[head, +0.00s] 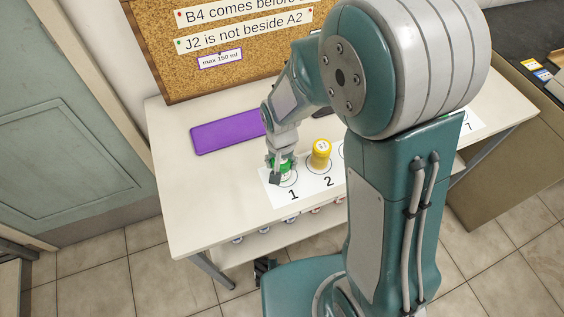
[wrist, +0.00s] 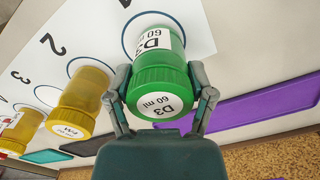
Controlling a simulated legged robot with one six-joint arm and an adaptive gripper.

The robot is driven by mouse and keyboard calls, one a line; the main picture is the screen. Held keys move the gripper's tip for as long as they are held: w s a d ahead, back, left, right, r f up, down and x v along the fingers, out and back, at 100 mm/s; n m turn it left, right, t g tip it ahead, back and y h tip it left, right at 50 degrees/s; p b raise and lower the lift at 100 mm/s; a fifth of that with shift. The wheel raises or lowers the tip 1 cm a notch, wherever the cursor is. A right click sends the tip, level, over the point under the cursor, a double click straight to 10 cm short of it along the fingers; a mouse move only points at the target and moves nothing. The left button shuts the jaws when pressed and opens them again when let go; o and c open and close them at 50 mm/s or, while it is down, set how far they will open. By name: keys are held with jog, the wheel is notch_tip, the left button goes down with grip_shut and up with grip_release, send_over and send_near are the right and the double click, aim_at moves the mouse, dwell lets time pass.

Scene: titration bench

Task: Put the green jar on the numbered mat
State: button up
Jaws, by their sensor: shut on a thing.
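The green jar (wrist: 160,82), labelled D3 60 ml, is between the two fingers of my gripper (wrist: 160,95) in the wrist view. My gripper is shut on it. The jar is upright at circle 1 of the white numbered mat (wrist: 105,22); I cannot tell whether its base touches the mat. In the head view my gripper (head: 279,168) is at the mat's left end, above number 1, and the green jar (head: 286,172) shows only partly behind the fingers. The mat (head: 312,188) runs right behind my arm.
A yellow jar (head: 320,153) stands on circle 2, close to the right of my gripper. A purple mat (head: 228,131) lies empty behind. The table's left part is clear. A corkboard (head: 220,45) stands at the back.

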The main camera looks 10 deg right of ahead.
jog(key=shift+a+f, duration=0.1)
jog(key=shift+f, duration=0.05)
jog(key=shift+d, duration=0.65)
jog(key=o, duration=1.1)
jog(key=shift+d, duration=0.1)
jog(key=shift+a, duration=0.5)
notch_tip(320, 180, up, 12)
jog(key=shift+d+r, duration=0.1)
jog(key=shift+d, duration=0.05)
jog(key=s+d+r+t, duration=0.2)
jog(key=s+d+r, duration=0.1)
jog(key=s+r, duration=0.1)
jog(key=s+d+r+n+t, duration=0.1)
jog(key=s+d+r, duration=0.3)
jog(key=s+d+r+n+t, duration=0.1)
jog(key=s+d+r+t, duration=0.1)
jog(key=s+d+r, duration=0.2)
jog(key=shift+s+r+t, duration=0.2)
jog(key=shift+s+t, duration=0.1)
